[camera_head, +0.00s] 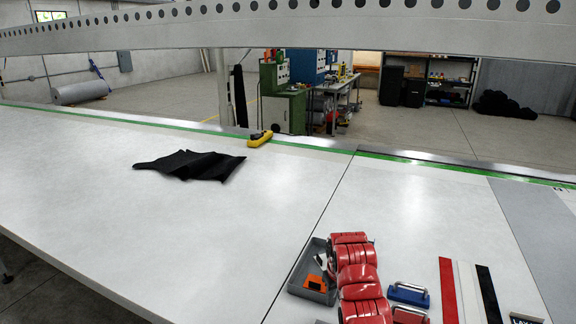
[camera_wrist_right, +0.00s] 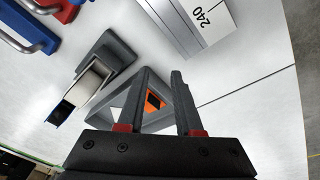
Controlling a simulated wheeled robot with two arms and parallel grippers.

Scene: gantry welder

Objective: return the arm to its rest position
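My right arm (camera_head: 355,275), with red links, comes in from the bottom of the head view and reaches over the table beside a grey tray. Its gripper fingers do not show clearly there. In the right wrist view my right gripper (camera_wrist_right: 162,76) has its two dark fingers apart, with nothing held between them. Beyond the fingers is the grey tray (camera_wrist_right: 128,118) with an orange piece (camera_wrist_right: 154,101) in it. The tray also shows in the head view (camera_head: 322,296), partly hidden by my arm. My left gripper is in neither view.
The table's left half is mostly clear.

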